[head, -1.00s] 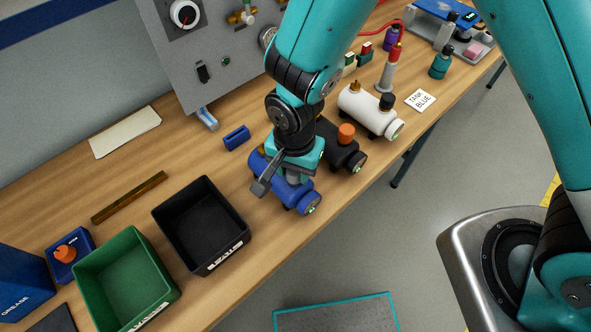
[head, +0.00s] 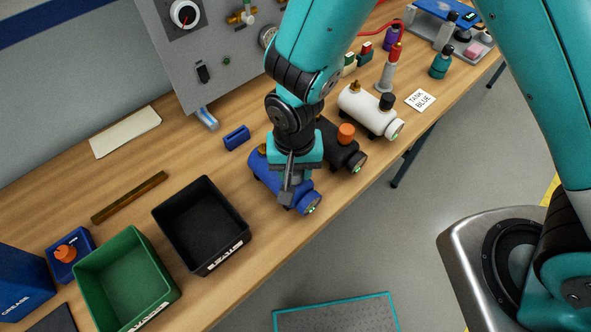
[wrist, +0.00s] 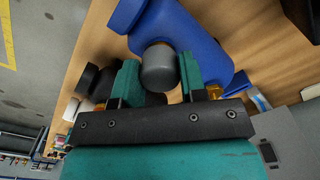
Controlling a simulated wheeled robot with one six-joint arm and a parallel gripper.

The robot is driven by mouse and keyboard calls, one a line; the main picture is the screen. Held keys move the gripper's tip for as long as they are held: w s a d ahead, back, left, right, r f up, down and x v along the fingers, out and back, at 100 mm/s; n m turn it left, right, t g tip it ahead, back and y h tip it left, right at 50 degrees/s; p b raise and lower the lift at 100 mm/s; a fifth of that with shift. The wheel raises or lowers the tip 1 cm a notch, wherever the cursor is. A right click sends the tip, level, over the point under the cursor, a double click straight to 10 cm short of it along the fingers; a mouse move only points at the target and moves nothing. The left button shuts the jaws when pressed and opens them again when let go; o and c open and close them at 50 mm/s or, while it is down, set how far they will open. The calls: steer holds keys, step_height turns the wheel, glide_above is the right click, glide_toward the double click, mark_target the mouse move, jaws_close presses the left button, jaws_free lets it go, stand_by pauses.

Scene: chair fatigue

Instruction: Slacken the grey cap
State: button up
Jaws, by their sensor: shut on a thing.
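The blue tank (head: 264,172) lies on the bench under my gripper; it also shows in the wrist view (wrist: 188,28). The grey cap (wrist: 158,70) sits on the tank's side in the wrist view, between the two teal fingers. My gripper (wrist: 159,78) is shut on the grey cap, with a finger on each side of it. In the head view my wrist hides the cap.
A black tank with an orange cap (head: 346,133) stands close to the right, then a white tank (head: 362,108) with a black cap. A black bin (head: 180,213) and green bin (head: 95,275) stand left.

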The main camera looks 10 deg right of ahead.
steer(key=n, duration=0.3)
steer(key=shift+n, duration=0.4)
steer(key=o, duration=0.9)
steer(key=m, duration=0.4)
steer(key=m, duration=0.4)
